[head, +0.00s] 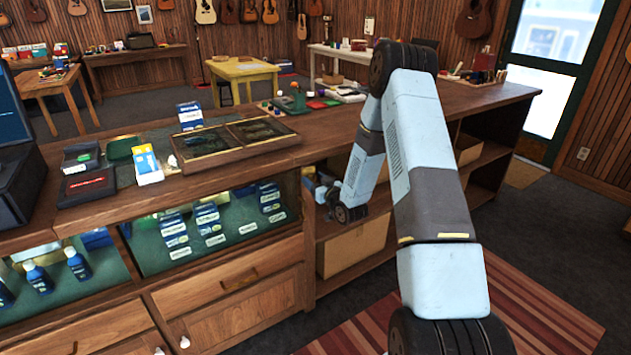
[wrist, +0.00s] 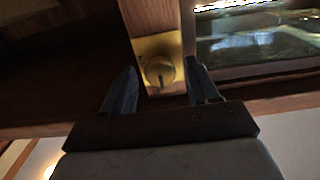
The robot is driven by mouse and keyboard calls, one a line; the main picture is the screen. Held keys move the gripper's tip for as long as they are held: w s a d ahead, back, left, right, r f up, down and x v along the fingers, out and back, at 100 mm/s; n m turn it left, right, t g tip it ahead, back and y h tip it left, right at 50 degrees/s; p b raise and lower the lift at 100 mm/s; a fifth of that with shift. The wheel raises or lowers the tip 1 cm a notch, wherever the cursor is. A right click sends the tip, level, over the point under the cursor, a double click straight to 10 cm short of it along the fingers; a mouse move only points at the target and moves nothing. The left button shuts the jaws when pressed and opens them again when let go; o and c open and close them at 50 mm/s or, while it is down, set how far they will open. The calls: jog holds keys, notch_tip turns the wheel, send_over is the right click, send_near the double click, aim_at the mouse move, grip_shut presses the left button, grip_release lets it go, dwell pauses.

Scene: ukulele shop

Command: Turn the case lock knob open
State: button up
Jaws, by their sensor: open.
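In the wrist view a round brass lock knob (wrist: 159,72) sits on a brass plate (wrist: 150,47) fixed to a wooden post. A dark slot line shows on the knob. My gripper (wrist: 163,82) is open, with one finger on each side of the knob. The fingers look apart from it; how deep they reach around it is hard to tell. In the head view my gripper (head: 325,193) is small and partly hidden by my wrist, close to the right end of the glass display case (head: 215,232). The knob cannot be made out there.
The wooden counter top (head: 330,140) runs above the case. A tray with dark compartments (head: 237,142) stands on it. Open shelves with a cardboard box (head: 352,248) lie right of the case, below my arm. A striped rug (head: 535,320) covers the floor at front right.

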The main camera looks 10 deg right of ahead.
jog(key=shift+w, duration=0.1)
jog(key=shift+d, duration=0.1)
jog(key=c, duration=1)
jog(key=m, duration=0.4)
jog(key=shift+d+m, duration=0.1)
jog(key=shift+m, duration=0.2)
jog(key=m, duration=0.4)
jog(key=shift+d+m, duration=0.1)
jog(key=shift+m, duration=0.2)
jog(key=m, duration=0.4)
jog(key=shift+d+f+m, duration=0.1)
jog(key=shift+f+m, duration=0.05)
jog(key=shift+m, duration=0.15)
jog(key=shift+f+m, duration=0.15)
jog(key=shift+m, duration=1.95)
